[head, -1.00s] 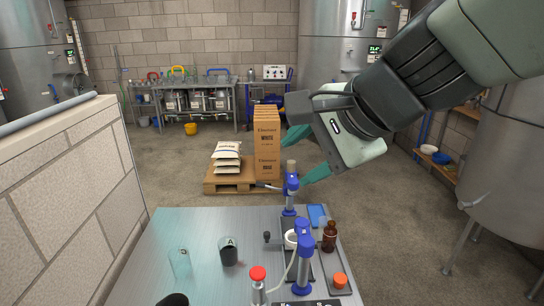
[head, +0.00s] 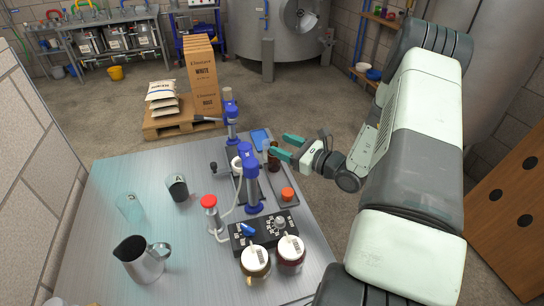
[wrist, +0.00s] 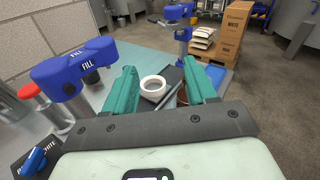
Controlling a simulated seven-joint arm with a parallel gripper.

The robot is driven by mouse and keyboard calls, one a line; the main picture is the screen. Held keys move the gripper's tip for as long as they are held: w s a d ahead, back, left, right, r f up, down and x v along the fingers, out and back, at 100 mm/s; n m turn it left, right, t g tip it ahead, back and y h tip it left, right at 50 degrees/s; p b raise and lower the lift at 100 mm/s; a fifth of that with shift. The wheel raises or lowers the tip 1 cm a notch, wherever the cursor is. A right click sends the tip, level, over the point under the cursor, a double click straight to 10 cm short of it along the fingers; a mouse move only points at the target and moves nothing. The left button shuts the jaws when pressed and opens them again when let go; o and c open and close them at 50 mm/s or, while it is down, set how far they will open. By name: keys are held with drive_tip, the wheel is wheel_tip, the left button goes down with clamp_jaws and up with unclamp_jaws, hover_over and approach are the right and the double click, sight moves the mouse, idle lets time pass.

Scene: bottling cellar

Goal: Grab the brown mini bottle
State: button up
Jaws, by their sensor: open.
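The brown mini bottle (head: 273,163) stands on a grey tray at the right side of the metal table, partly hidden by my gripper. My gripper (head: 279,144) is open, its two green fingers reaching left at the bottle's upper part in the head view. In the wrist view the open fingers (wrist: 160,68) spread apart, and a brown patch of the bottle (wrist: 182,97) shows beside the right finger, mostly hidden by it. Nothing is seen held. I cannot tell whether a finger touches the bottle.
Blue-headed filling stands (head: 251,185) are close left of the bottle. An orange-capped container (head: 287,194) is in front of it, a blue pad (head: 260,138) behind. Two jars (head: 290,252), a metal jug (head: 139,259) and a dark cup (head: 178,188) stand farther off.

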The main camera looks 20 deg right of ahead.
sight(277, 146)
drive_tip(key=d+f+m+t+h, duration=0.3)
drive_tip(key=d+f+m, duration=0.1)
drive_tip(key=f, duration=0.2)
drive_tip(key=x, duration=1)
drive_tip(key=shift+s+a+f, duration=0.15)
drive_tip(key=shift+a+f, duration=0.05)
drive_tip(key=shift+a, duration=0.1)
clamp_jaws()
